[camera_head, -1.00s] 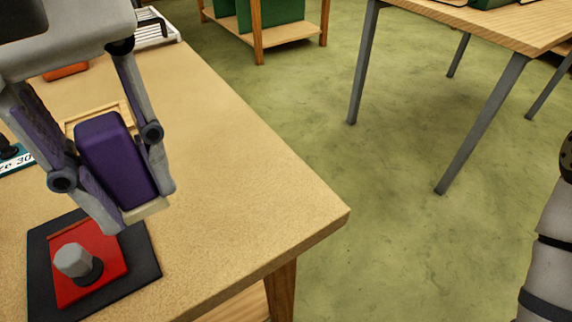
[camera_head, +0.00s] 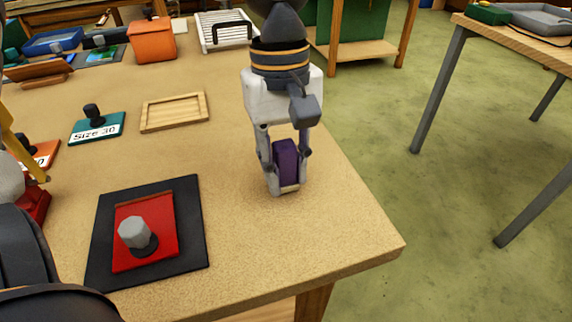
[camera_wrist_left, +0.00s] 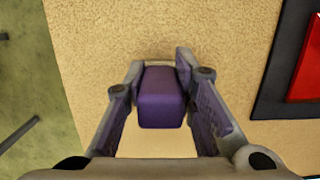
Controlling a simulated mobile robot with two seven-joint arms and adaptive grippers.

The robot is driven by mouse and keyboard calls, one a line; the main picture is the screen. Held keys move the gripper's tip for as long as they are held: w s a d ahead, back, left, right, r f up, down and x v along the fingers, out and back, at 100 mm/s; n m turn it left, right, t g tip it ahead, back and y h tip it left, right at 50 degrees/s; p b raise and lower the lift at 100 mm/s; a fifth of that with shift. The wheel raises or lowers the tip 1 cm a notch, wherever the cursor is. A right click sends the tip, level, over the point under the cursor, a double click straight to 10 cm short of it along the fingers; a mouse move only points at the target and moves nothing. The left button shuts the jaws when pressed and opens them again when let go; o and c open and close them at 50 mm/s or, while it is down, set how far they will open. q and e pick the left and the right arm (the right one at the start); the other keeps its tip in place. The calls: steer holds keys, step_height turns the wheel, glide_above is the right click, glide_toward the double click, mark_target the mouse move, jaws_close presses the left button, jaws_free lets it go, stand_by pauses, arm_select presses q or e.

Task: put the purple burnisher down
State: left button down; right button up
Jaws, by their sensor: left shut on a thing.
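The purple burnisher (camera_head: 286,160) is a rounded purple block with a pale strip at its lower end. My left gripper (camera_head: 285,181) is shut on it, with one finger on each side. It is held roughly upright over the bare right part of the workbench (camera_head: 330,215), very low; I cannot tell whether its lower end touches the top. The left wrist view shows the burnisher (camera_wrist_left: 161,97) between the two fingers, with the tan bench top around it. My right gripper is not in view.
A black mat (camera_head: 190,252) bearing a red plate with a grey knob (camera_head: 134,233) lies to the left. The bench edge is close on the right.

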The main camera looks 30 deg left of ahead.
arm_select(q)
steer(key=shift+f, duration=0.2)
steer(key=c, duration=1.3)
jaws_free()
steer(key=shift+c, duration=0.2)
steer(key=r, duration=0.4)
steer(key=a+r, duration=0.1)
steer(key=r, duration=0.3)
steer(key=w+r, duration=0.1)
steer(key=r, duration=0.3)
steer(key=shift+a+r, duration=0.15)
